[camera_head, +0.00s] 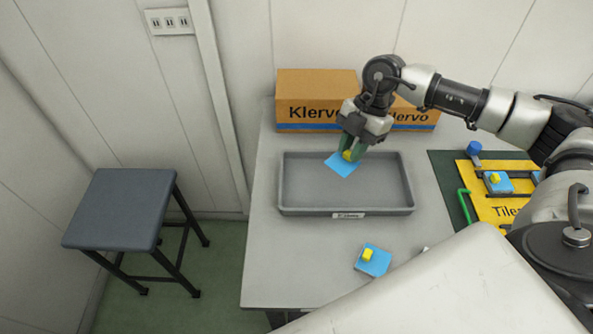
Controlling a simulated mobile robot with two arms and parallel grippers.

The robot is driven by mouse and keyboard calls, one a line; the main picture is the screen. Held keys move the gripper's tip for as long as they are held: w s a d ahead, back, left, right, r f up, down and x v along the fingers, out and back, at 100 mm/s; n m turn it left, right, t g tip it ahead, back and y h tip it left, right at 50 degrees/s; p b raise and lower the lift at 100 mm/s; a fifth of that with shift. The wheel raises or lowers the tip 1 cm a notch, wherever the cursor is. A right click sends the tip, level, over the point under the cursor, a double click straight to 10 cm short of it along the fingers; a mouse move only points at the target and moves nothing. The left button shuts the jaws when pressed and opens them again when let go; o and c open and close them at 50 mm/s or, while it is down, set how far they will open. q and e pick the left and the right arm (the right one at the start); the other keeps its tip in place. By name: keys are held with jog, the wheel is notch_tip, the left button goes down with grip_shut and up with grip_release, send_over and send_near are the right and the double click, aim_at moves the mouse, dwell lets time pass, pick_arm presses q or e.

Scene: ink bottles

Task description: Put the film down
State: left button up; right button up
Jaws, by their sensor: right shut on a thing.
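My right gripper (351,152) is shut on the yellow tab of a blue film (341,166). The film hangs tilted below the fingers, over the back middle of the grey tray (300,211). I cannot tell whether the film touches the tray floor. The rest of the tray looks empty. Another blue piece with a yellow tab (373,262) lies on the table in front of the tray. A similar blue piece (497,184) lies on the yellow board at the right. My left gripper is not in view.
A cardboard box (317,88) stands behind the tray, close to my right gripper. The yellow board (515,210) on a dark mat lies to the right, with a blue-capped item (474,148) nearby. A stool (124,208) stands left of the table (275,260). The table's front left is clear.

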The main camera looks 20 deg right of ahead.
jog(key=p, duration=0.1)
send_over(307, 182)
jog(key=d, duration=0.1)
jog(key=f, duration=0.4)
jog(key=shift+w+d+f, duration=0.1)
jog(key=shift+w+f, duration=0.15)
jog(key=shift+f, duration=0.25)
notch_tip(307, 182, down, 4)
jog(key=shift+r+p, duration=0.1)
jog(key=shift+p, duration=0.4)
jog(key=shift+f, duration=0.25)
jog(key=shift+f, duration=0.45)
jog(key=shift+s, duration=0.1)
